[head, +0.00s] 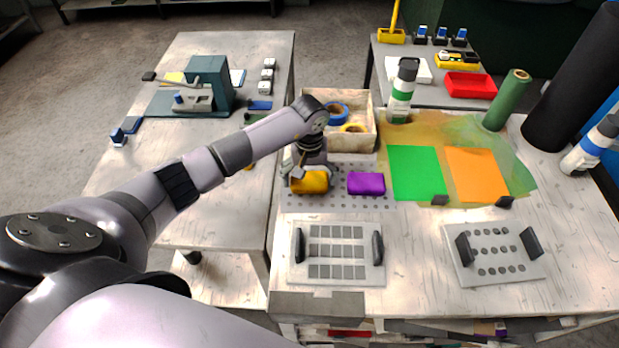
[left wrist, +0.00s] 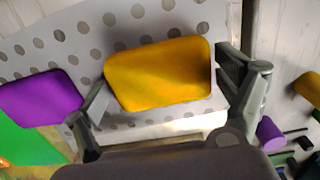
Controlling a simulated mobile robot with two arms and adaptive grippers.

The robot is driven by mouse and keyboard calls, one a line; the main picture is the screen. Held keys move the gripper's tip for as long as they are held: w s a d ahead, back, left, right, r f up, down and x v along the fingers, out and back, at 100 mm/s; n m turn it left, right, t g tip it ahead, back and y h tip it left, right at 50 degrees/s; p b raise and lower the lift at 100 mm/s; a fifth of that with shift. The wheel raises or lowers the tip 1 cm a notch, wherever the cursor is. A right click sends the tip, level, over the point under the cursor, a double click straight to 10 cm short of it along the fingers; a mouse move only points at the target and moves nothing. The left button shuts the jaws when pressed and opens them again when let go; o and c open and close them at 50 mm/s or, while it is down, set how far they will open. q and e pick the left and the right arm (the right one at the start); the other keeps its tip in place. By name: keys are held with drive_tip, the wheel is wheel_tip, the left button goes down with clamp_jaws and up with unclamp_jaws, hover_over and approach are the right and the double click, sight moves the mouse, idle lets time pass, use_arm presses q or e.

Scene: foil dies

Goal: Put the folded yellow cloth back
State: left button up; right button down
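The folded yellow cloth (head: 309,183) is at the left end of a light perforated board (head: 340,202). It also shows large in the left wrist view (left wrist: 158,75), over the board's holes. My left gripper (head: 311,172) is directly over it, pointing down. In the left wrist view its fingers (left wrist: 162,82) are spread apart, one close against each short end of the cloth. I cannot tell whether they press on it, or whether the cloth rests on the board. A folded purple cloth (head: 366,183) lies just right of the yellow one. My right gripper is not in view.
A wooden box (head: 365,105) with tape rolls stands behind the cloths. Green (head: 417,173) and orange (head: 477,174) sheets lie to the right. Two plates with black handles (head: 338,272) (head: 497,265) lie in front. A white-green bottle (head: 401,90) stands at the back.

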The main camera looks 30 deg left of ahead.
sight(310, 178)
use_arm(q)
drive_tip(key=shift+o, duration=0.6)
drive_tip(key=shift+r+p, duration=0.25)
drive_tip(key=shift+p, duration=0.05)
wheel_tip(310, 178, up, 12)
drive_tip(key=b, duration=0.3)
drive_tip(key=shift+f, duration=0.15)
